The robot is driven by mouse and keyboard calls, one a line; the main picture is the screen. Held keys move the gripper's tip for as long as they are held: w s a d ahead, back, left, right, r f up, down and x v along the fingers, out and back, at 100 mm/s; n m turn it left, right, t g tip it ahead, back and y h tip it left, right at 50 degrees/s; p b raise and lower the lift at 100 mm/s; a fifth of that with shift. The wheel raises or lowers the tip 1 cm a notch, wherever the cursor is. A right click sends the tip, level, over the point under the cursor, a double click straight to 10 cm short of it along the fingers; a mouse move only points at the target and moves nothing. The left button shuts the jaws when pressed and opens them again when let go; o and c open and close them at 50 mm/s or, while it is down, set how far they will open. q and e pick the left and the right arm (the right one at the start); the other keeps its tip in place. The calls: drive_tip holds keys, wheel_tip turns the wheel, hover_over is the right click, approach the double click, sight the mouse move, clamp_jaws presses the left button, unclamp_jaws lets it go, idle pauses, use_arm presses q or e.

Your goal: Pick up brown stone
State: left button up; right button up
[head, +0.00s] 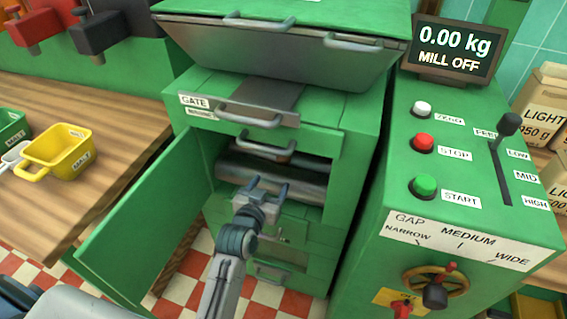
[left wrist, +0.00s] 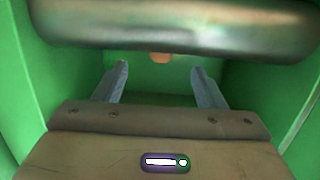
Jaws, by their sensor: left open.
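A small brown stone (left wrist: 161,57) shows in the left wrist view, partly hidden under the dark metal roller that crosses the top. It lies ahead of my left gripper, roughly centred between its fingers and apart from them. My left gripper (head: 268,184) is at the open front of the green mill, just below the rollers. In the left wrist view its two fingers (left wrist: 161,76) are spread with nothing between them. In the head view I cannot make out the stone. My right gripper is not in view.
The rollers (head: 272,178) sit close above my left gripper, and green walls flank it. The open green door (head: 148,225) stands to the left. A control panel (head: 470,170) stands on the right.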

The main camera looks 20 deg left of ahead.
sight(282, 160)
use_arm(q)
drive_tip(key=shift+t, duration=0.3)
drive_tip(key=w, duration=0.5)
drive_tip(key=shift+d+r, duration=0.15)
drive_tip(key=shift+r, duration=0.1)
drive_tip(key=shift+w+f, duration=0.15)
drive_tip(key=shift+w, duration=0.85)
drive_tip(key=shift+w+f, duration=0.2)
drive_tip(key=shift+w, duration=0.8)
drive_tip(key=shift+w+f, duration=0.15)
drive_tip(key=shift+w, duration=0.85)
drive_tip(key=c, duration=1.1)
drive_tip(key=shift+r, duration=0.1)
